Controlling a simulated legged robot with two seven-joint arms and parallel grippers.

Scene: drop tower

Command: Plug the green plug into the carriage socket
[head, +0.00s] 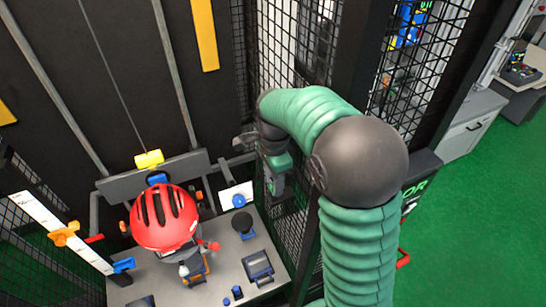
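My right arm, in a green sleeve, reaches in from the bottom right and bends toward the cage. My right gripper (246,140) is at its far end, beside the mesh, small and dark; I cannot tell if its fingers are open or shut. A green and grey part (278,172) shows just below the wrist; I cannot tell if it is the plug or part of my arm. The carriage (120,187) is a grey crossbar under a yellow block (149,159) on a cable. No socket can be made out on it. My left gripper is out of view.
A dummy with a red helmet (164,217) sits before the carriage, above a grey plate (226,262) with several small fixtures. A white scale (62,232) with an orange slider stands left. Black mesh walls and posts flank the tower. Open green floor (480,230) lies right.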

